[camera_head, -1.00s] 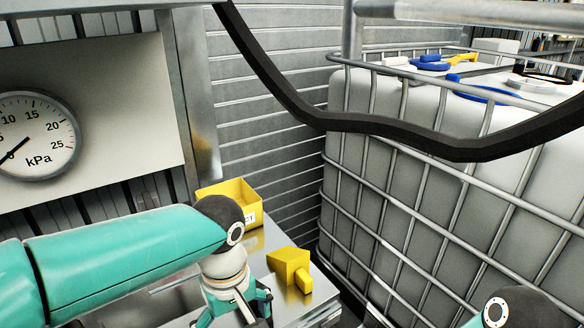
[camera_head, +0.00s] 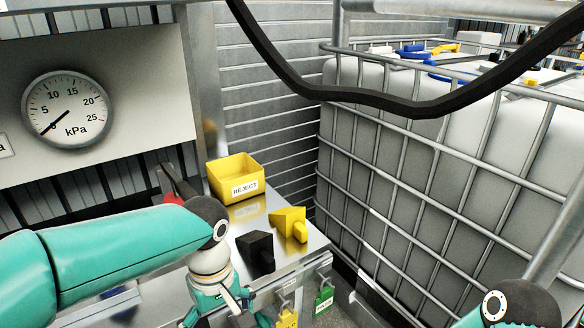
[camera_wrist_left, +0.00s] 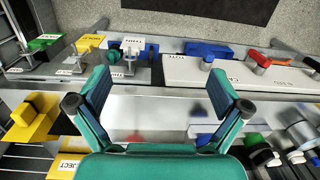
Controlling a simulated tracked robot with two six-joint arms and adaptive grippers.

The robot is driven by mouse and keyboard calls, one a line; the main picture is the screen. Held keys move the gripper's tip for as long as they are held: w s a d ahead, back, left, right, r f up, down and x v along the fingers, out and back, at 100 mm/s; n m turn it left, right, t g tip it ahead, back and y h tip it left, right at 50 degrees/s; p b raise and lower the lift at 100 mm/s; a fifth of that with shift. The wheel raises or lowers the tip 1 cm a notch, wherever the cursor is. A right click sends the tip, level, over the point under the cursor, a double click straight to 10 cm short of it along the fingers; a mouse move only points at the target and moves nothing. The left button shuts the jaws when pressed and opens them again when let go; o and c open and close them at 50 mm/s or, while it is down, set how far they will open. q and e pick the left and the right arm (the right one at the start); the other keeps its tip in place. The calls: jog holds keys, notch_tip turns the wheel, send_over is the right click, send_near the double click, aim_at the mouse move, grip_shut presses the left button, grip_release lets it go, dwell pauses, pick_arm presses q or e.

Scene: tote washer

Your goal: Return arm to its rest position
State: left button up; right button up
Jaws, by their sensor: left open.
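My left arm (camera_head: 120,250) reaches in from the left in the head view, over the metal bench. Its gripper (camera_head: 232,312) points down near the lower edge, partly cut off by the frame. In the left wrist view the gripper (camera_wrist_left: 158,100) has its two teal fingers wide apart, with nothing between them, above a bare metal strip. Of my right arm only a teal and black joint (camera_head: 510,305) shows at the lower right; its gripper is out of view.
A yellow REJECT bin (camera_head: 228,186), a yellow block (camera_head: 288,220) and a black block (camera_head: 255,252) stand on the bench (camera_head: 312,238) beside my left arm. A caged white tank (camera_head: 440,190) fills the right.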

pick_arm(q)
jog(key=s+a+f+n+g, duration=0.1)
jog(key=s+a+f+g, duration=0.15)
jog(key=f, duration=0.65)
jog(key=s+a+f+g, duration=0.2)
jog(key=s+f, duration=0.2)
jog(key=f, duration=0.5)
jog(key=s+d+f+m+t+h, duration=0.1)
jog(key=s+d+f+m+h, duration=0.15)
jog(key=s+f, duration=0.35)
jog(key=s+d+f+m+t+h, duration=0.1)
jog(key=s+d+f+h, duration=0.15)
jog(key=s+f, duration=0.45)
jog(key=w+f+m+t, duration=0.2)
jog(key=w+m+t, duration=0.1)
jog(key=w, duration=0.4)
jog(key=shift+w+f+t+y, duration=0.3)
jog(key=shift+w+t+y, duration=0.1)
jog(key=shift+t, duration=0.05)
jog(key=shift+a, duration=0.1)
jog(key=shift+c, duration=0.3)
